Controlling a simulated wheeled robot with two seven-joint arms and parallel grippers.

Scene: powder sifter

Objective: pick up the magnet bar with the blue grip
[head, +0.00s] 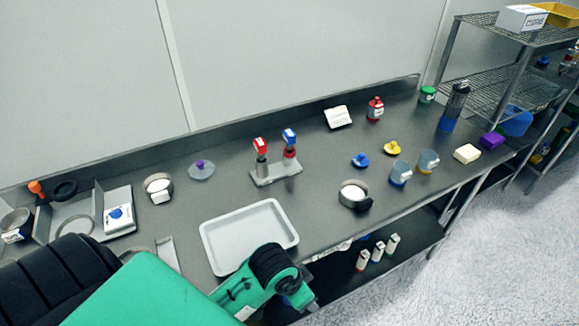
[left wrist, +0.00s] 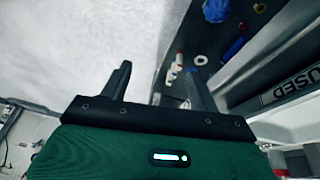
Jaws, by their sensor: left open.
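The magnet bar with the blue grip (head: 290,138) stands upright in a small grey stand (head: 276,175) at the middle of the table. A similar bar with a red grip (head: 260,146) stands just left of it in the same stand. My left arm reaches in low at the table's front edge, well in front of the stand; its fingers are not clear in the head view. In the left wrist view my left gripper (left wrist: 158,82) is open and empty, with floor and a lower shelf beyond it. My right gripper is not in view.
A white tray (head: 213,250) lies between my left arm and the stand. A round sieve (head: 353,193) sits right of it. Blue and yellow knobbed lids (head: 360,160) (head: 392,147) and cups (head: 400,173) stand further right. White bottles (head: 378,251) stand on the lower shelf.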

